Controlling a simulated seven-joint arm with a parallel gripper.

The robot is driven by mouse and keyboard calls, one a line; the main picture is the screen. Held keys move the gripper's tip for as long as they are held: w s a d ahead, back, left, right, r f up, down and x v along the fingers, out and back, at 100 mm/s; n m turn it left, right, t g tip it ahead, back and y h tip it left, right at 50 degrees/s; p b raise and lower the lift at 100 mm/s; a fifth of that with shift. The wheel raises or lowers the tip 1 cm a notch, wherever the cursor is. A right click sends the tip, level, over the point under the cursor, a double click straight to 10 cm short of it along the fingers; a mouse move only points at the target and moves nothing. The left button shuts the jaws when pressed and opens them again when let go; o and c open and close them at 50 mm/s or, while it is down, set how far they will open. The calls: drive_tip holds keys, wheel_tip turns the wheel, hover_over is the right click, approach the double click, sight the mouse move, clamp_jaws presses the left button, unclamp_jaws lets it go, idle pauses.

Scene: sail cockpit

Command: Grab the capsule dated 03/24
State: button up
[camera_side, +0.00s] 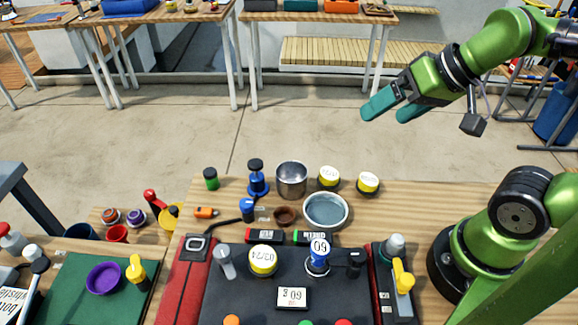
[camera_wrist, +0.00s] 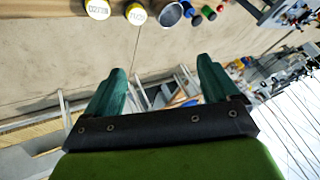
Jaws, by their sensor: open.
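A yellow capsule with a white top (camera_side: 263,260) stands on the dark mat in the side view; its label appears to read 03/24. Two similar yellow capsules stand at the back edge of the table, one (camera_side: 329,178) beside the metal cup and one (camera_side: 368,182) to its right. Their labels are too small to read surely. Two yellow capsules also show at the top of the wrist view, one (camera_wrist: 97,8) left of the other (camera_wrist: 136,14). My gripper (camera_side: 388,112) is open and empty, high above the floor beyond the table and far from the capsules.
A metal cup (camera_side: 291,180) and a grey-blue dish (camera_side: 326,210) stand near the back capsules. On the dark mat (camera_side: 235,300), a clear tube (camera_side: 226,262), a blue-and-white item marked 60 (camera_side: 318,255) and a display (camera_side: 292,297) surround the front capsule. Air around my gripper is clear.

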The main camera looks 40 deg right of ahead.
drive_tip(key=shift+a, duration=0.1)
drive_tip(key=n+g+h, duration=0.2)
drive_tip(key=n+g, duration=0.4)
drive_tip(key=g, duration=0.1)
hover_over(265, 258)
wheel_tip(265, 258, down, 2)
drive_tip(key=f, duration=1.1)
drive_tip(key=shift+s+f, duration=0.2)
drive_tip(key=shift+f, duration=0.1)
drive_tip(key=f, duration=0.5)
drive_tip(key=shift+w+f, duration=0.25)
drive_tip(key=shift+f, duration=0.05)
